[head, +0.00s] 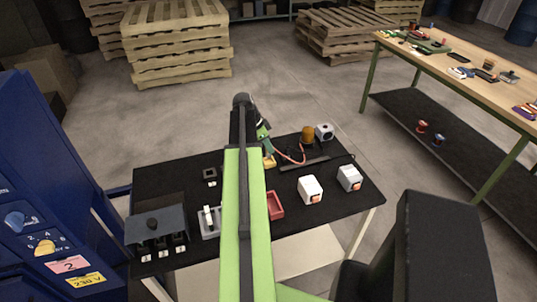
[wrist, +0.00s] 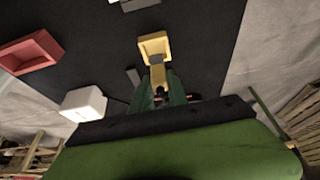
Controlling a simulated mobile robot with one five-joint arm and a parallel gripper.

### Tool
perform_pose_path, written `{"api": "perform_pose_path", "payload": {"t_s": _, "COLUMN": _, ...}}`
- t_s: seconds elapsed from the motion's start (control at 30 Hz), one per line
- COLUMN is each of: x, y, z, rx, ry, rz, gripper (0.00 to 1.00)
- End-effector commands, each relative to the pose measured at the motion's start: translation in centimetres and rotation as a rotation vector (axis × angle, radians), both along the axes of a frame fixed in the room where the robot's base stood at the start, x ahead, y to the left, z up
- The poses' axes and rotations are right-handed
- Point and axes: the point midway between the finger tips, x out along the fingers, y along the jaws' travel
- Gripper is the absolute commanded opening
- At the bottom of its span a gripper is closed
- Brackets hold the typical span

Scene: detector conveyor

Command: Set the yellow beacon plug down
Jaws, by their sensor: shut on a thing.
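My gripper (head: 266,144) is over the far middle of the black table, partly hidden behind my green arm. In the wrist view its green fingers (wrist: 158,98) are shut on the yellow beacon plug (wrist: 157,76), which has a grey end. The plug points toward a small yellow tray (wrist: 154,41). The tray also shows as a yellow patch (head: 269,161) just below the gripper in the head view. I cannot tell whether the plug touches the tray. An orange-red cord (head: 290,157) runs between the gripper area and an orange beacon (head: 308,134).
A red tray (head: 276,205) and white boxes (head: 310,190) (head: 349,178) stand on the black table (head: 190,196). A dark bar (head: 304,163) lies near the cord. A grey-topped socket box (head: 157,226) is at front left, beside a blue cabinet (head: 50,190).

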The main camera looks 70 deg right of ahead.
Motion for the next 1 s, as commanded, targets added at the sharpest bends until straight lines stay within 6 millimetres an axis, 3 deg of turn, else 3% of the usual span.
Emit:
{"api": "perform_pose_path", "payload": {"t_s": 0.1, "x": 0.0, "y": 0.0, "z": -2.7, "rx": 0.000, "ry": 0.000, "rz": 0.000, "gripper": 0.00}}
{"api": "perform_pose_path", "payload": {"t_s": 0.2, "x": 0.0, "y": 0.0, "z": -4.1, "rx": 0.000, "ry": 0.000, "rz": 0.001, "gripper": 0.00}}
{"api": "perform_pose_path", "payload": {"t_s": 0.57, "x": 0.1, "y": 0.0, "z": -4.1, "rx": 0.000, "ry": 0.000, "rz": 0.001, "gripper": 0.00}}
{"api": "perform_pose_path", "payload": {"t_s": 0.6, "x": 0.1, "y": 0.0, "z": -4.1, "rx": 0.000, "ry": 0.000, "rz": 0.001, "gripper": 0.21}}
{"api": "perform_pose_path", "payload": {"t_s": 0.77, "x": 0.1, "y": 0.0, "z": -3.9, "rx": 0.000, "ry": 0.000, "rz": 0.002, "gripper": 0.41}}
{"api": "perform_pose_path", "payload": {"t_s": 1.0, "x": 0.1, "y": 0.1, "z": -3.9, "rx": 0.000, "ry": 0.000, "rz": 0.002, "gripper": 0.41}}
